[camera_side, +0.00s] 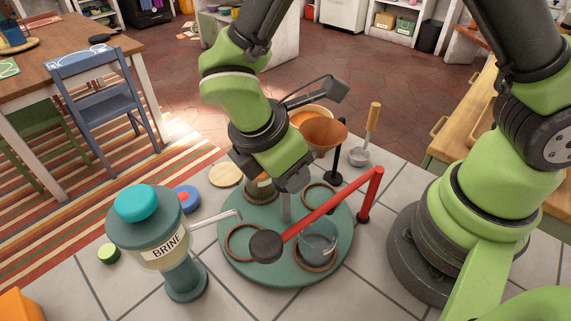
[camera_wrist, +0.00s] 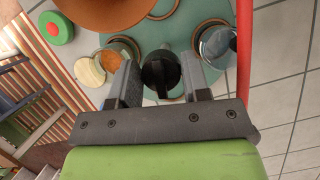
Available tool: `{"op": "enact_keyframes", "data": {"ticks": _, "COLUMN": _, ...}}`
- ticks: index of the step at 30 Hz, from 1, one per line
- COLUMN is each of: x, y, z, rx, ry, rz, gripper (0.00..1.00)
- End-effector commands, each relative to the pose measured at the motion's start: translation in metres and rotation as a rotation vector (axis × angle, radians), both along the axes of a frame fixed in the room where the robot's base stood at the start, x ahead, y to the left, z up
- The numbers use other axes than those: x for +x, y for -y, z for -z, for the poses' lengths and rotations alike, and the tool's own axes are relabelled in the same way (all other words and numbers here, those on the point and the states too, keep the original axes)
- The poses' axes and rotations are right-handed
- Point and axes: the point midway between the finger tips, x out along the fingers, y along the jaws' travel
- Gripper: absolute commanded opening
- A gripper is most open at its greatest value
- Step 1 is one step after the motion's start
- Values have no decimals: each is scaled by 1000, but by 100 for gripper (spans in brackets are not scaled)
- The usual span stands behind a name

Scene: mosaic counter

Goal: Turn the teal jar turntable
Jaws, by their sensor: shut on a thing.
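The teal turntable (camera_side: 262,275) lies on the tiled counter and carries several brown rings. My gripper (camera_side: 287,188) is over its middle, shut on the central handle (camera_side: 286,208). In the wrist view the handle's black knob (camera_wrist: 160,72) sits between my two fingers. A glass jar with dark bluish contents (camera_side: 317,243) stands in the front right ring. Another jar with orange contents (camera_wrist: 120,50) stands in a ring at the back, partly hidden by my gripper in the side view. The left ring (camera_side: 243,242) and the right ring (camera_side: 320,196) look empty.
A red bar (camera_side: 325,208) with a dark disc crosses above the turntable. A copper funnel (camera_side: 323,134) stands behind. The BRINE dispenser (camera_side: 162,245) points its spout over the left edge. A wooden lid (camera_side: 225,174), blue lid (camera_side: 187,199) and green lid (camera_side: 109,253) lie at left.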

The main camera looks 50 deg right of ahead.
Motion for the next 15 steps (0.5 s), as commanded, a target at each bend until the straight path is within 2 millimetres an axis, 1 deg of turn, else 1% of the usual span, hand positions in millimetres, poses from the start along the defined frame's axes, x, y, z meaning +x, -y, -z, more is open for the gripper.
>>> {"op": "enact_keyframes", "data": {"ticks": 6, "x": -1, "y": 1, "z": 0, "rx": -3, "ry": -2, "rz": -92, "gripper": 1}}
{"op": "enact_keyframes", "data": {"ticks": 15, "x": 0, "y": 1, "z": 0, "rx": -3, "ry": -2, "rz": -175, "gripper": 1}}
